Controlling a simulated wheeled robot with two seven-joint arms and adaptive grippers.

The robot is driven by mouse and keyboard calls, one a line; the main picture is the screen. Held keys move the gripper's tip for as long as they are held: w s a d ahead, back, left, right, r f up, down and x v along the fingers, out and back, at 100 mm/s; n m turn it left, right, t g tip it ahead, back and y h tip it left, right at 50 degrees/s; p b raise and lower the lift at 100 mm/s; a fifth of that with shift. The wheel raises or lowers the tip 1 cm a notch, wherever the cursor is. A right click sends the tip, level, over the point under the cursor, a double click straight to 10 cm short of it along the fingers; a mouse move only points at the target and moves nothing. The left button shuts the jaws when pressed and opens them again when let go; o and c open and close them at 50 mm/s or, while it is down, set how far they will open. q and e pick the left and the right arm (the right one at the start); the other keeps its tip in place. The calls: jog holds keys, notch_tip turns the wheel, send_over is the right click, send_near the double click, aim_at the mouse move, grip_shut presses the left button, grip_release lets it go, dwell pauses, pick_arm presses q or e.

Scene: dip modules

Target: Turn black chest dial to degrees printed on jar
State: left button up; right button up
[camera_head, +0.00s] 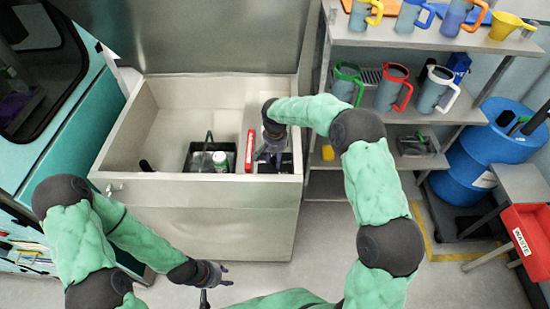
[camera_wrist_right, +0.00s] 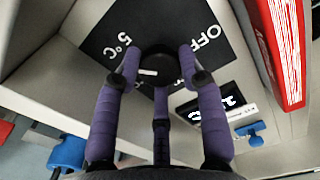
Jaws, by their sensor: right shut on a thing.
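The black dial (camera_wrist_right: 158,68) is on the chest's panel, beside the printed "5°C" and "OFF" in the right wrist view. My right gripper (camera_wrist_right: 158,75) has its fingers around the dial and is shut on it. In the head view this gripper (camera_head: 272,150) is inside the right end of the open chest (camera_head: 230,188). A small jar with a green and white label (camera_head: 220,161) stands in a dark bin in the chest. Its print is too small to read. My left gripper (camera_head: 214,280) is open and empty, low in front of the chest.
A red upright thing (camera_wrist_right: 272,50) stands close to the dial. A small display (camera_wrist_right: 215,105) beside the dial is partly hidden by a finger. Shelves with several mugs (camera_head: 392,88), a blue barrel (camera_head: 485,150) and a red waste bin (camera_head: 528,235) are at right.

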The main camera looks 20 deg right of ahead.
aim_at(275, 160)
jog(key=o, duration=1.1)
jog(key=shift+o, duration=0.2)
notch_tip(275, 160, up, 12)
jog(key=shift+r, duration=0.1)
